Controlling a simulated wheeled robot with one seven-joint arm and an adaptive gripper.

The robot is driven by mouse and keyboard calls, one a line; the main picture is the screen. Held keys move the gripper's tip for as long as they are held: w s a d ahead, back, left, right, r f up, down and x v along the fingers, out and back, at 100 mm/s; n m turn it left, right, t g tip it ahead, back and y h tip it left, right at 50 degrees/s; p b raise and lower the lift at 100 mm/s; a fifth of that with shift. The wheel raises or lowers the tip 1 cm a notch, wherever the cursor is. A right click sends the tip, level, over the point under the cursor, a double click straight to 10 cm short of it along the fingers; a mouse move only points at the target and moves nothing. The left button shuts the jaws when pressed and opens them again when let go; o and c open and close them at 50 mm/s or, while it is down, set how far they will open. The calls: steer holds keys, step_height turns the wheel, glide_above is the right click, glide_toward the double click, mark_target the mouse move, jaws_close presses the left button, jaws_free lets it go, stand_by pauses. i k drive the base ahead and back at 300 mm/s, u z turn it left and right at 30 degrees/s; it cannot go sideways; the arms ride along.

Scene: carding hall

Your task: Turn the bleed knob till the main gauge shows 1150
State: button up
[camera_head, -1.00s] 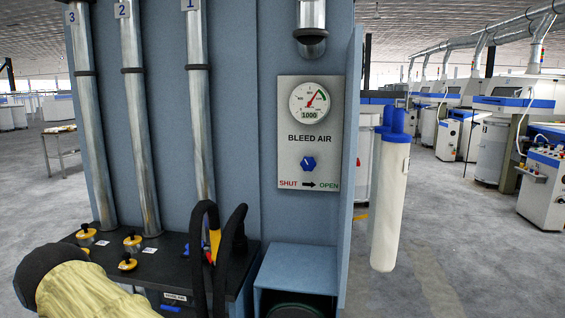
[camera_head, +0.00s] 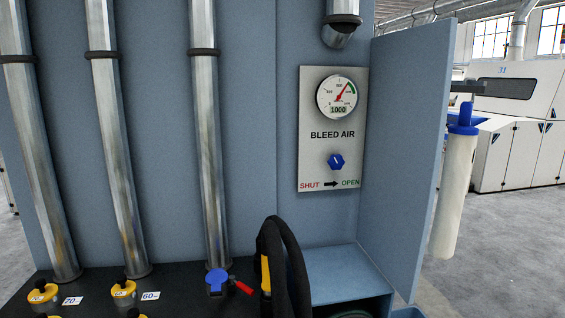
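The main gauge (camera_head: 343,93) is a round white dial with a red needle pointing up and to the right. A green band runs along its right side, and its small display reads 1000. The bleed knob (camera_head: 336,162) is blue and sits below the words BLEED AIR on a pale grey plate (camera_head: 312,178). Under the knob, an arrow runs from SHUT at left to OPEN at right. My gripper is not in view, and nothing is seen touching the knob.
A blue panel (camera_head: 396,135) juts out right of the plate, with a white cylinder (camera_head: 454,195) beyond it. Below are an open blue box (camera_head: 335,275) and a black loop (camera_head: 285,262). Metal pipes (camera_head: 213,130) and a dark shelf with yellow knobs (camera_head: 124,291) are at left.

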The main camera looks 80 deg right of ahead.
mark_target(335, 161)
steer(key=i, duration=1)
steer(key=z, duration=3.1)
